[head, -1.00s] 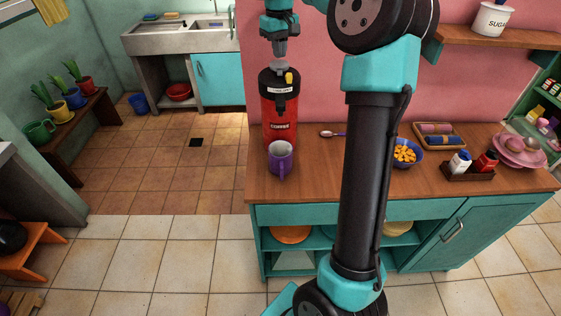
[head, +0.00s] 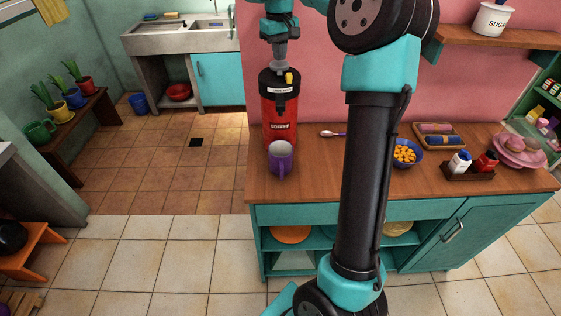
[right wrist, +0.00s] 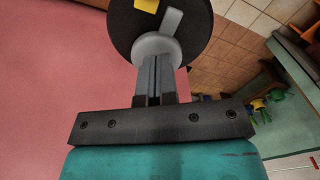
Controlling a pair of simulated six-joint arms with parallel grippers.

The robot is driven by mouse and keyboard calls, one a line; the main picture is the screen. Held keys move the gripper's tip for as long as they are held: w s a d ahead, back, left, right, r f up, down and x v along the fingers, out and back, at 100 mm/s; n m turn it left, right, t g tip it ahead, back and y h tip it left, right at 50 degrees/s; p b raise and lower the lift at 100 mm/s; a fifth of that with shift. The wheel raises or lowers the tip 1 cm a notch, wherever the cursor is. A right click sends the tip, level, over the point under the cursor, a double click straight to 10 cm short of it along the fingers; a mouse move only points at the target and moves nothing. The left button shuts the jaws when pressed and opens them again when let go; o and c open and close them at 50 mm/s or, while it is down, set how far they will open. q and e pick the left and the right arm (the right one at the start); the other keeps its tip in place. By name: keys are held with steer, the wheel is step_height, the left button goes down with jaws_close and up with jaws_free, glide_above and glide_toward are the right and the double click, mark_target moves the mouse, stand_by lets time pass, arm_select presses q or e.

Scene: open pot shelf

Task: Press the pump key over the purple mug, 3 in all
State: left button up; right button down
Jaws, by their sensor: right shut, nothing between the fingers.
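The red and black coffee dispenser (head: 279,117) stands upright on the wooden counter. The purple mug (head: 280,159) stands upright in front of it, under its spout side. The grey round pump key (head: 279,66) is on the dispenser's black lid; it also shows in the right wrist view (right wrist: 157,46). My right gripper (head: 279,59) points down with its fingers shut and empty, its tips at the pump key, seemingly touching it. The fingers also show in the right wrist view (right wrist: 156,60). My left gripper is not in view.
On the counter (head: 300,187) are a spoon (head: 332,133), a blue bowl of orange pieces (head: 407,153), a tray (head: 438,135), a bottle rack (head: 467,172) and pink plates (head: 519,150). My right arm crosses in front of the counter. A shelf with a sugar canister (head: 492,19) is at upper right.

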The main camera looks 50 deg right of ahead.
steer(key=shift+f, duration=0.6)
steer(key=shift+f, duration=0.9)
steer(key=shift+r, duration=1.85)
steer(key=shift+f, duration=1.65)
steer(key=shift+r, duration=1.65)
